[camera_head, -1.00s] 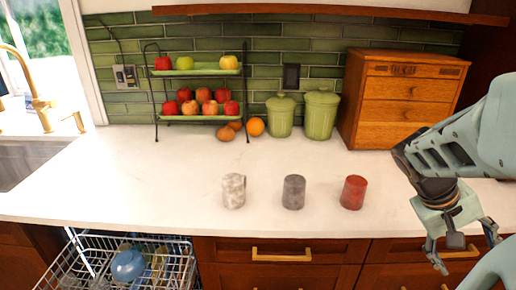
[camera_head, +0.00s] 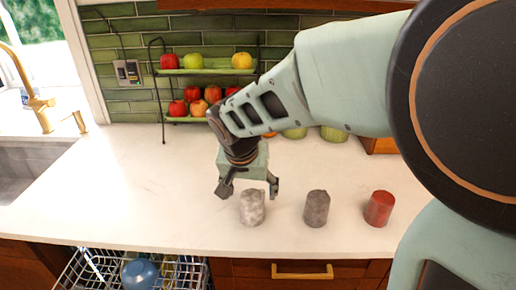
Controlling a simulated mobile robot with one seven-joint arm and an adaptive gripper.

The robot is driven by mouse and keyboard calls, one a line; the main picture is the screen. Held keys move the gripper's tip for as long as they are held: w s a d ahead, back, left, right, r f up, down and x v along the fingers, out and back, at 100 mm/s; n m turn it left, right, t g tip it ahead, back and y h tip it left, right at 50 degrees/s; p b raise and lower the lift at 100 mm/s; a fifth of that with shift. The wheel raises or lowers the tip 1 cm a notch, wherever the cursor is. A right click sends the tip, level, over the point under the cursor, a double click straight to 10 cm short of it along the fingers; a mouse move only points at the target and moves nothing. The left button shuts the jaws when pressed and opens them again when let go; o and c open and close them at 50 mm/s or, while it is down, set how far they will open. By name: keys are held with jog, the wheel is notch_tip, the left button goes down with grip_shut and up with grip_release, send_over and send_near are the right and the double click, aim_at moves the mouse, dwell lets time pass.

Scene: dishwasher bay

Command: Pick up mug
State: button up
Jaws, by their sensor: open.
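Three mugs stand in a row near the front edge of the counter. The left one is a mottled white-grey mug (camera_head: 252,208), the middle one a dark grey mug (camera_head: 316,208), the right one a red mug (camera_head: 379,208). No handle can be made out on them now. My gripper (camera_head: 248,193) is open and empty, pointing down above and around the top of the mottled mug in the picture. Its fingers show to either side of that mug's upper part. I cannot tell whether they touch it.
A two-tier fruit rack (camera_head: 163,92) stands at the back left, with green canisters (camera_head: 334,134) behind my arm. An open dishwasher rack (camera_head: 86,272) with a blue bowl (camera_head: 139,272) is below the counter's front edge (camera_head: 150,245). The counter's left part is clear.

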aim_at(249, 199)
jog(key=x, duration=0.4)
jog(key=shift+a+f, duration=0.3)
jog(key=shift+a, duration=0.1)
jog(key=shift+x, duration=3.1)
jog(key=shift+d, duration=0.15)
jog(key=shift+s, duration=0.1)
jog(key=shift+c, duration=0.4)
jog(key=c, duration=1.2)
jog(key=shift+r, duration=0.15)
